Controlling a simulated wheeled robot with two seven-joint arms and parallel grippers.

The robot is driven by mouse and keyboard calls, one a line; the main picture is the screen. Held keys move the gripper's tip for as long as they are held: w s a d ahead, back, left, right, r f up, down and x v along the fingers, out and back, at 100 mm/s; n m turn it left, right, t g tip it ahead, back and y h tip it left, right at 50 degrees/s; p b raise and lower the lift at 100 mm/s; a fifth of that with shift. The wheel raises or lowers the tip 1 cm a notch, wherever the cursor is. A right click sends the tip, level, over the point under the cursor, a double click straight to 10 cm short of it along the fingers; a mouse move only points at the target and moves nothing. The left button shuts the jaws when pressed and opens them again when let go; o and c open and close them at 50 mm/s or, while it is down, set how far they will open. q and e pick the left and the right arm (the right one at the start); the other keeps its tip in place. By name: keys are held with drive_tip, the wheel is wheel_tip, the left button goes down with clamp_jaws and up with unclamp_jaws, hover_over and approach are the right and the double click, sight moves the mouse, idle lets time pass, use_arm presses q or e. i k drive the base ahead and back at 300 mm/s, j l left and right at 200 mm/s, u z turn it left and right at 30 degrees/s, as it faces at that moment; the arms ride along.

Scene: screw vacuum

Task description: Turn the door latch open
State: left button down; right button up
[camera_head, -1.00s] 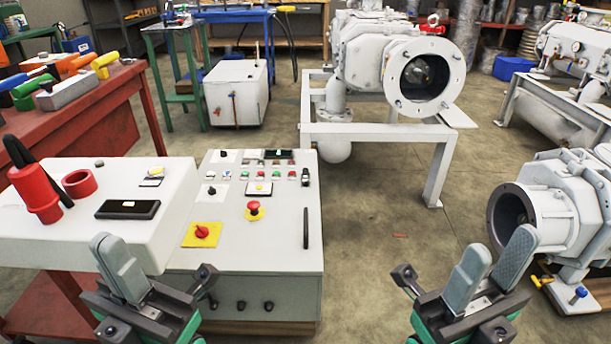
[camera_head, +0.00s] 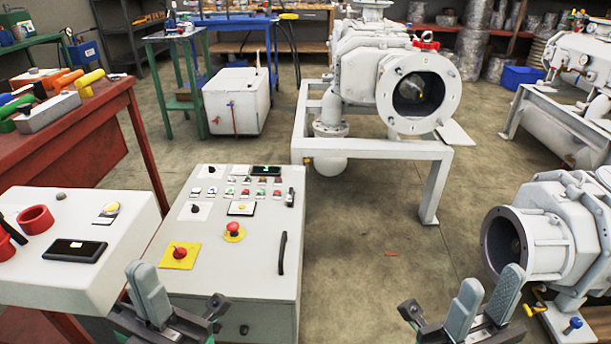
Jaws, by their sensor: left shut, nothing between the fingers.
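A grey-white control cabinet (camera_head: 225,275) stands in front of me, left of centre. A black bar handle (camera_head: 282,253) sits on the right part of its sloping face. A red rotary knob (camera_head: 180,252) on a yellow plate sits at its lower left. I cannot tell which of these, if either, is the door latch. My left gripper (camera_head: 147,280) is shut and empty, in front of the cabinet's lower left, apart from the knob. My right gripper (camera_head: 488,286) is open and empty, well right of the cabinet, in front of the white pump.
A white box (camera_head: 60,265) with red rings stands left of the cabinet. A red workbench (camera_head: 70,135) with tools is behind it. A pump on a white frame (camera_head: 425,155) stands behind, and another pump (camera_head: 545,235) at right.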

sight(289, 197)
drive_tip(key=i+l, duration=0.55)
drive_tip(key=i, duration=0.15)
drive_tip(key=i+l+u, duration=0.1)
drive_tip(key=i+l, duration=0.5)
drive_tip(key=u, duration=0.45)
drive_tip(key=i+l+u, duration=0.1)
drive_tip(key=u, duration=0.4)
drive_tip(key=l+u, duration=0.1)
drive_tip(key=u, duration=0.35)
drive_tip(key=i+l+u, duration=0.1)
drive_tip(key=u, duration=0.4)
